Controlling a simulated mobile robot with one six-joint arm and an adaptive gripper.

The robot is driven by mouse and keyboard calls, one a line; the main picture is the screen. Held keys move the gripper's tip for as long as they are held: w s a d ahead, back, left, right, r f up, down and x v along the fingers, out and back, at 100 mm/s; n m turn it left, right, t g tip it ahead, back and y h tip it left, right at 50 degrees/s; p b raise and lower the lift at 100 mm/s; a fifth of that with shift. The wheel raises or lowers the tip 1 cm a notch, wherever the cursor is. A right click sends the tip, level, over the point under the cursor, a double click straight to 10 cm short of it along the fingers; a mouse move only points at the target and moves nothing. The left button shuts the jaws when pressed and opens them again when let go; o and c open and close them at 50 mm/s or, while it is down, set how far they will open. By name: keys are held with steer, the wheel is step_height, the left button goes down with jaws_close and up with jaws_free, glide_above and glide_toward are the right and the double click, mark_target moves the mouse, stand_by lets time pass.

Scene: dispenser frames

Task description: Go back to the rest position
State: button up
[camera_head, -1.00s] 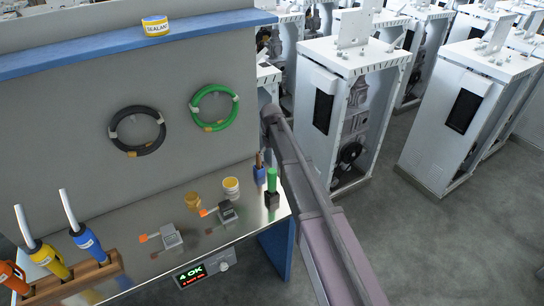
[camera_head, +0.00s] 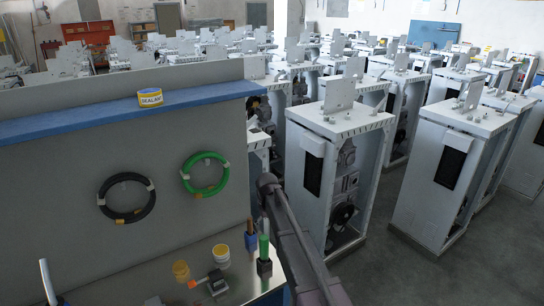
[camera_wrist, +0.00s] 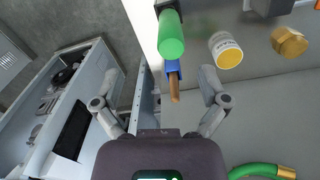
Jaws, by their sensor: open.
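My gripper (camera_wrist: 160,105) is open and empty in the wrist view, its two fingers spread wide. Between and beyond the fingers stand a green-capped tool (camera_wrist: 171,35) and a blue holder with a brown-tipped stick (camera_wrist: 174,82). In the head view my arm reaches up from the bottom, and the gripper itself is hidden behind it. The green tool (camera_head: 264,246) and the brown-topped holder (camera_head: 250,233) stand at the bench's right edge, just left of my arm.
A sealant tin (camera_head: 150,98) sits on the blue shelf (camera_head: 60,124). Black (camera_head: 126,198) and green (camera_head: 205,174) hose coils hang on the panel. A white-and-yellow tub (camera_head: 221,254) stands on the bench. White cabinets (camera_head: 335,180) fill the right; grey floor (camera_head: 385,265) is clear between them.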

steer(key=s+d+f+m+b, duration=0.2)
steer(key=s+d+m, duration=0.2)
steer(key=s+d, duration=1.6)
steer(key=s, duration=0.4)
steer(key=shift+s+d+f+b, duration=0.25)
steer(key=shift+f+b, duration=0.1)
steer(key=shift+f, duration=0.05)
